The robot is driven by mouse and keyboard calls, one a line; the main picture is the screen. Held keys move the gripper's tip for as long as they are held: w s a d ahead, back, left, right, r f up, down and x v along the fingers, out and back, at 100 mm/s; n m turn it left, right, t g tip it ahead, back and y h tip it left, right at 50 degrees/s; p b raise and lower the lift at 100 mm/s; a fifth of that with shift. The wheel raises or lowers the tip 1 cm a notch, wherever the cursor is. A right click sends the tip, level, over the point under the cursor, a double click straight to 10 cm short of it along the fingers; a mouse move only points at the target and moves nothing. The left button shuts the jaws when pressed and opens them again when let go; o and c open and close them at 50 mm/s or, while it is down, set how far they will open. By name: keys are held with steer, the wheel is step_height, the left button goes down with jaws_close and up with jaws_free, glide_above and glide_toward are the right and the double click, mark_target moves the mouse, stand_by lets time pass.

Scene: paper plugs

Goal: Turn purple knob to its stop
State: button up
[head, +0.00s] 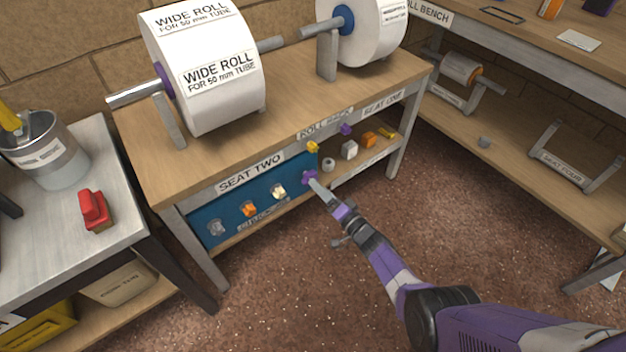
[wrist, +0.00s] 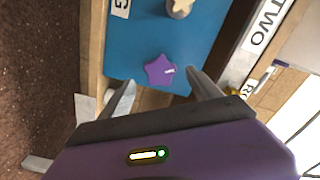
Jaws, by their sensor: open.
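The purple knob (wrist: 159,71) is star-shaped with a small white mark near its right side in the wrist view. It sits on a blue panel (wrist: 128,45) under the bench; in the head view the knob (head: 309,177) is at the panel's right end. My gripper (wrist: 160,92) is open, with one finger to the left of and below the knob and the other to its right. The fingers look apart from the knob. In the head view my gripper (head: 316,186) reaches the knob from the lower right, and its fingertips partly cover it.
A cream knob (head: 279,191), an orange knob (head: 249,208) and a grey knob (head: 217,227) sit to the left on the same panel. Large paper rolls (head: 205,60) stand above. The floor in front is clear.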

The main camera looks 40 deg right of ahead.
mark_target(308, 176)
steer(key=shift+w, duration=0.2)
steer(key=w+b, duration=0.2)
steer(key=w, duration=0.1)
steer(key=shift+w, duration=0.35)
stand_by(0.6)
steer(key=shift+c, duration=0.2)
steer(key=c, duration=1.3)
